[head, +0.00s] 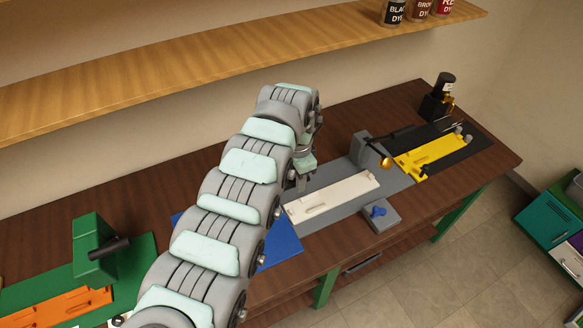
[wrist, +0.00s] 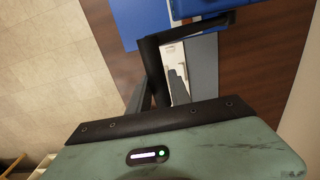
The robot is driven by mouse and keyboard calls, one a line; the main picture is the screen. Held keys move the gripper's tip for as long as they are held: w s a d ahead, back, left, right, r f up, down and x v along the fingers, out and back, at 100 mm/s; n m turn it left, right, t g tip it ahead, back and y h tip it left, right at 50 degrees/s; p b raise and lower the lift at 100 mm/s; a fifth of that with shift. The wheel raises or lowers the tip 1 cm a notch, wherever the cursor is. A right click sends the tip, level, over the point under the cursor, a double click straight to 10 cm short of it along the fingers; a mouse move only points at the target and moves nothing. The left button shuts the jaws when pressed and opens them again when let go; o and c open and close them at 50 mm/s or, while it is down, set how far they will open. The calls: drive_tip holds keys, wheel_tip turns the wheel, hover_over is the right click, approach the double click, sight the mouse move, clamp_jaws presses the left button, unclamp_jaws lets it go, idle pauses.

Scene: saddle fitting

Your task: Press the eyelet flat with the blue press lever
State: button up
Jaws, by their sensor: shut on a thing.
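The blue press shows in the head view as a blue base (head: 284,248), with its upright part hidden behind my arm. In the wrist view a blue block (wrist: 198,8) is at the top edge. A dark bar (wrist: 195,28), which looks like its lever, runs across just below the block. My gripper (head: 302,182) is right of the arm's far end and is shut on the lever; the contact itself is hard to see. I cannot make out the eyelet.
A green press (head: 95,250) with a black handle and an orange plate stands at the left. A yellow fixture (head: 432,157) and a black-capped bottle are at the right end of the bench. A shelf (head: 200,65) runs above, with dye cans.

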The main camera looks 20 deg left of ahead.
drive_tip(key=shift+w+a+r+b, duration=0.35)
drive_tip(key=shift+a+r+b, duration=0.1)
drive_tip(key=shift+a+r, duration=0.35)
drive_tip(key=shift+w+a+r+b, duration=0.35)
drive_tip(key=shift+a+r+b, duration=0.1)
drive_tip(key=shift+a+r, duration=0.25)
drive_tip(key=o, duration=0.9)
drive_tip(key=shift+w+a+r, duration=0.1)
drive_tip(key=shift+w+a, duration=0.05)
drive_tip(key=shift+c, duration=0.2)
drive_tip(key=r, duration=0.5)
drive_tip(key=shift+d+r+p, duration=0.25)
drive_tip(key=shift+r+p, duration=0.1)
